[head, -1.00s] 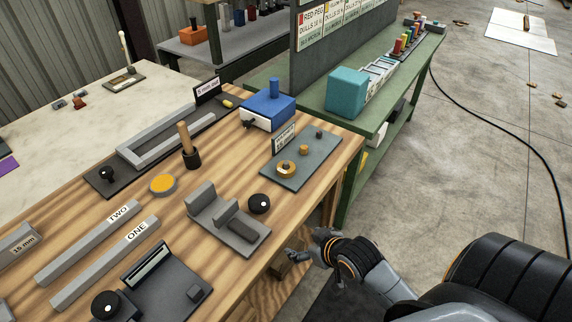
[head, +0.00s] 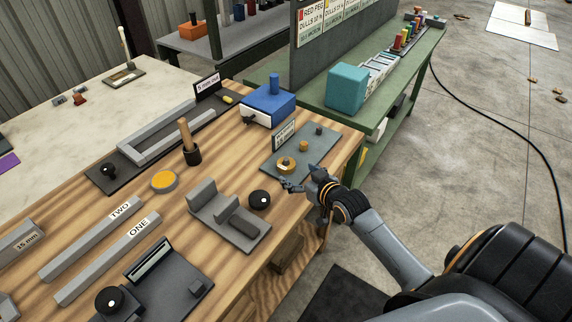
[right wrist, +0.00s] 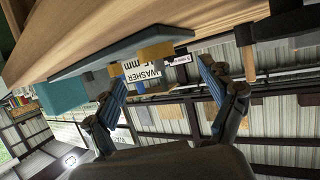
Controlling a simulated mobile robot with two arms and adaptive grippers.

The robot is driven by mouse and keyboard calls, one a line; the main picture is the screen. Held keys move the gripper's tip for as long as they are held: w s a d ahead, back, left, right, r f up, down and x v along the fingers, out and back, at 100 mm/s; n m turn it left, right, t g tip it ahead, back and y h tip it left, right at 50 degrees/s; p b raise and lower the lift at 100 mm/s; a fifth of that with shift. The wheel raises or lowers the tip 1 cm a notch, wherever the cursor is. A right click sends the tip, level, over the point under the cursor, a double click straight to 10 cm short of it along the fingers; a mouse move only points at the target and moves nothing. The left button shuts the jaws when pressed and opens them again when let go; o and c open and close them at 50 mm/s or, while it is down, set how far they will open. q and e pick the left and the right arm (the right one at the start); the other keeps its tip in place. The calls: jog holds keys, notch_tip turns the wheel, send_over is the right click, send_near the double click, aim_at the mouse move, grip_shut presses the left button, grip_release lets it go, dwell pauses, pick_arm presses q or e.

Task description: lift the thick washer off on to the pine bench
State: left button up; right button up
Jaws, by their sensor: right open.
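The thick washer, a brass-coloured ring (head: 287,167), lies near the front-left end of a grey plate (head: 304,166) on the pine bench (head: 205,244). Its hole looks dark. In the right wrist view, which is turned over, a tan block shape that looks like the washer (right wrist: 156,51) shows at the plate's edge, beyond and between the fingertips. My right gripper (head: 300,187) is open and empty, close to the washer on its near side. I cannot tell whether it touches it. My left gripper is not in view.
A smaller brass piece (head: 304,146) and a dark one (head: 319,131) stand on the plate, with a washer sign (head: 285,133) behind. A black knob (head: 260,199) and grey stepped block (head: 229,216) are left of my gripper. A blue box (head: 268,106) stands behind.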

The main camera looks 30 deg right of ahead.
aim_at(289, 167)
jog(key=shift+d+p+x, duration=0.15)
jog(key=shift+p+x, duration=0.1)
jog(key=shift+x, duration=1.25)
jog(key=shift+d+p+x, duration=0.1)
jog(key=shift+p+x, duration=0.1)
jog(key=shift+x, duration=1.3)
jog(key=shift+s, duration=0.1)
jog(key=c, duration=1.3)
